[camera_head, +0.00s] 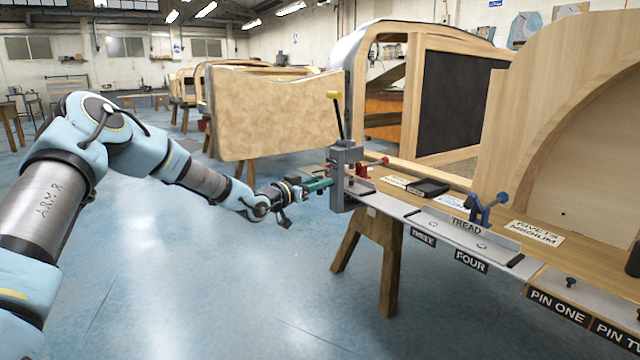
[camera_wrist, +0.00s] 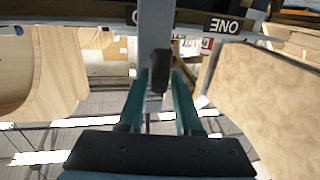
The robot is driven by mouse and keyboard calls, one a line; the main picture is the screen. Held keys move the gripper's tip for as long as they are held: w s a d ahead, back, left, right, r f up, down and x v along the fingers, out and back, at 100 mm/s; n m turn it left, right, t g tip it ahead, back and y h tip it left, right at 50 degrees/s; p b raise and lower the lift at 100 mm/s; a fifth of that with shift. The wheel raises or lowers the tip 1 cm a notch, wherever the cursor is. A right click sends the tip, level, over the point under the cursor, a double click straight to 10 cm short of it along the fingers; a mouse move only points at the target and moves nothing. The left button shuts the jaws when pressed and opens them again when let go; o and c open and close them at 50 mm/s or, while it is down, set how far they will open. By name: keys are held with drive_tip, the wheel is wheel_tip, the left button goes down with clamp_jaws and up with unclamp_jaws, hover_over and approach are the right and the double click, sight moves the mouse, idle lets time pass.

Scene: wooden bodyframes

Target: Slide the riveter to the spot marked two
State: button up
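The riveter (camera_head: 344,176) is an upright grey tool with a yellow-tipped lever, standing at the left end of the grey rail (camera_head: 394,205). My gripper (camera_head: 322,184) is at its left side. In the wrist view, the riveter's grey post (camera_wrist: 157,25) carries a dark knob (camera_wrist: 160,70) between the teal fingertips of my gripper (camera_wrist: 160,76). Whether the fingers press on it I cannot tell. The label ONE (camera_wrist: 222,25) shows upside down right of the post. Another label (camera_wrist: 131,16) is mostly hidden behind the post, its word unreadable. No spot marked two is readable.
Labels THREE (camera_head: 423,238) and FOUR (camera_head: 470,261) are along the rail's front. A THREAD plate (camera_head: 466,226), a blue tool (camera_head: 485,209) and a black tray (camera_head: 428,187) lie further right. A wooden trestle leg (camera_head: 389,270) stands below; open floor lies in front.

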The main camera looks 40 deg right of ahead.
drive_tip(key=shift+o, duration=1.3)
drive_tip(key=s+a, duration=0.1)
drive_tip(key=a, duration=0.9)
drive_tip(key=shift+s+a, duration=0.3)
drive_tip(key=shift+a, duration=0.05)
